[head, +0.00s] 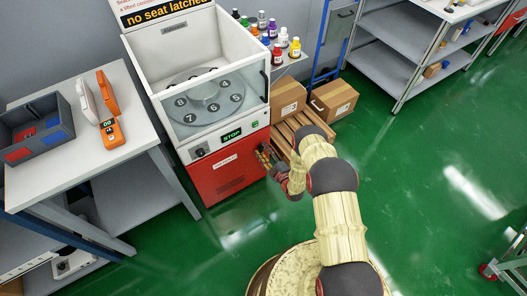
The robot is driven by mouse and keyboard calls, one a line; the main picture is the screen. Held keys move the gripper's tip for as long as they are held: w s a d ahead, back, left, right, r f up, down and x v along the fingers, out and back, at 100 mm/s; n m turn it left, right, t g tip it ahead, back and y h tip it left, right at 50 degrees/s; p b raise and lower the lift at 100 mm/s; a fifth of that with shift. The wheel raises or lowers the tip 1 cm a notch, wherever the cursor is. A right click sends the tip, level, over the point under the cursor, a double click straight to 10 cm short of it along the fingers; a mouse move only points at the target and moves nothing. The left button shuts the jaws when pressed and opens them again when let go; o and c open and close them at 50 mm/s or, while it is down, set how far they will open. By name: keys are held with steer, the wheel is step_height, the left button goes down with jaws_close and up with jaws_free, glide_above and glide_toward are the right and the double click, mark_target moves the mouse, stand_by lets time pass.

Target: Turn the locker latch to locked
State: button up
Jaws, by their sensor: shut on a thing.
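The red locker front (232,180) is the lower part of the white potting machine, with a small white label on it. My gripper (267,157) is at the upper right edge of this red front, reaching in from the right. Its fingers are shut on a small part there, which I take to be the locker latch. The fingers and wrist cover the latch, so its angle cannot be told. The red front looks flush with the machine.
A turntable with numbered seats (208,100) sits inside the machine above, over a green STOP display (231,135). A table (75,150) with a grey bin (38,128) and an orange meter (112,133) stands left. Cardboard boxes (335,100) lie behind my arm. Green floor is free at right.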

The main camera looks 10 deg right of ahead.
steer(key=n, duration=0.6)
steer(key=shift+a+f, duration=0.1)
steer(key=shift+f, duration=0.05)
stand_by(0.6)
steer(key=o, duration=1.1)
steer(key=shift+o, duration=0.3)
steer(key=shift+s, duration=0.1)
steer(key=v, duration=1.1)
steer(key=shift+s, duration=0.35)
